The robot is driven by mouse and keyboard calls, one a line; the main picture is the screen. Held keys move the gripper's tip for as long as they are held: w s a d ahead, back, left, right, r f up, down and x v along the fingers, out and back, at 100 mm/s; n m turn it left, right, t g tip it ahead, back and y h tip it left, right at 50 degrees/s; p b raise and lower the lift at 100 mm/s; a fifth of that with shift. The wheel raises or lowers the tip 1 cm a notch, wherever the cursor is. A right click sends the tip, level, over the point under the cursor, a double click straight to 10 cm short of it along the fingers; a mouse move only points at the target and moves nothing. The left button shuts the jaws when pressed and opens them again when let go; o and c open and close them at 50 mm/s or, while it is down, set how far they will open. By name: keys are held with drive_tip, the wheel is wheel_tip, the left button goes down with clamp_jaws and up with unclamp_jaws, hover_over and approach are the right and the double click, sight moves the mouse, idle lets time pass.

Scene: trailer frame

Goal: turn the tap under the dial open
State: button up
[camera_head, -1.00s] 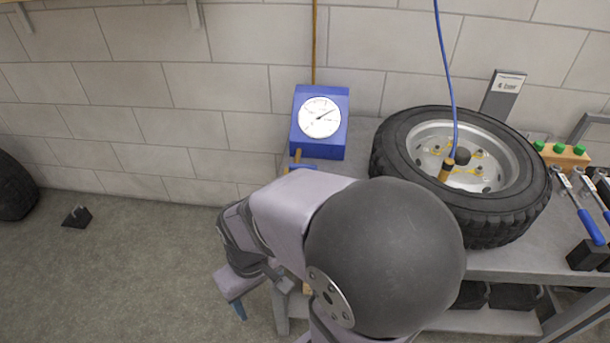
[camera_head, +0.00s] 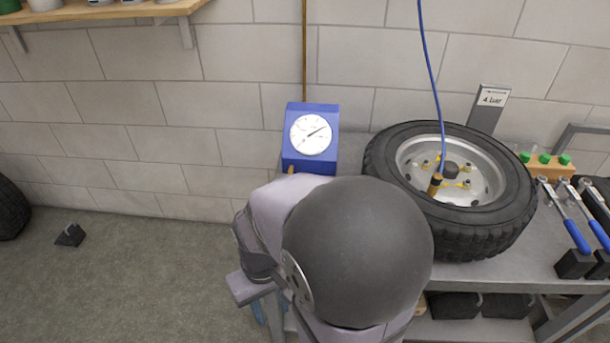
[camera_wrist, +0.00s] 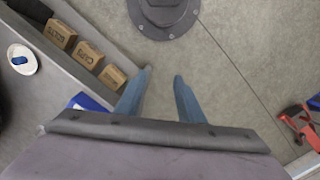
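The white dial (camera_head: 311,134) is on the front of a blue box (camera_head: 323,108) against the wall at the back of the bench, its needle pointing up and right. Beneath it a short bit of brass pipe (camera_head: 291,170) shows; the tap's handle is hidden behind my arm. My gripper (camera_wrist: 160,76) has two blue fingers, apart with nothing between them, over grey floor in the wrist view. In the head view a blue finger shows low beside the bench leg, below and left of the box. A blue piece (camera_wrist: 88,103) lies left of the fingers; I cannot tell what it is.
A tyre (camera_head: 448,190) with a blue hose lies on the bench right of my arm. A sign (camera_head: 493,96) reads "4 bar". Cartons (camera_wrist: 85,54) and a white dish (camera_wrist: 22,60) lie left in the wrist view.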

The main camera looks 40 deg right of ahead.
drive_tip(key=s+d+r+m+g+y+p, duration=0.1)
drive_tip(key=s+d+r+m+g+p, duration=0.1)
drive_tip(key=s+d+m+p, duration=0.15)
drive_tip(key=w+d+m+t+p, duration=0.1)
drive_tip(key=w+d+m+p, duration=0.15)
drive_tip(key=d, duration=0.35)
drive_tip(key=w+d+m+t+y+p, duration=0.1)
drive_tip(key=w+d+m+p, duration=0.15)
drive_tip(key=d, duration=0.35)
drive_tip(key=w+d+m+t+p, duration=0.1)
drive_tip(key=w+d+m, duration=0.25)
drive_tip(key=d, duration=0.25)
drive_tip(key=w+d+r+m+t, duration=0.2)
drive_tip(key=w+d+r+m, duration=0.2)
drive_tip(key=w+m, duration=0.2)
drive_tip(key=w+d+r+m+t, duration=0.2)
drive_tip(key=w+d+r+m, duration=0.2)
drive_tip(key=w+m, duration=0.2)
drive_tip(key=shift+w+m, duration=0.4)
drive_tip(key=shift+w, duration=0.8)
drive_tip(key=shift+p+x, duration=0.8)
drive_tip(key=shift+x, duration=2.85)
drive_tip(key=shift+w+d, duration=0.1)
drive_tip(key=shift+r, duration=0.1)
clamp_jaws()
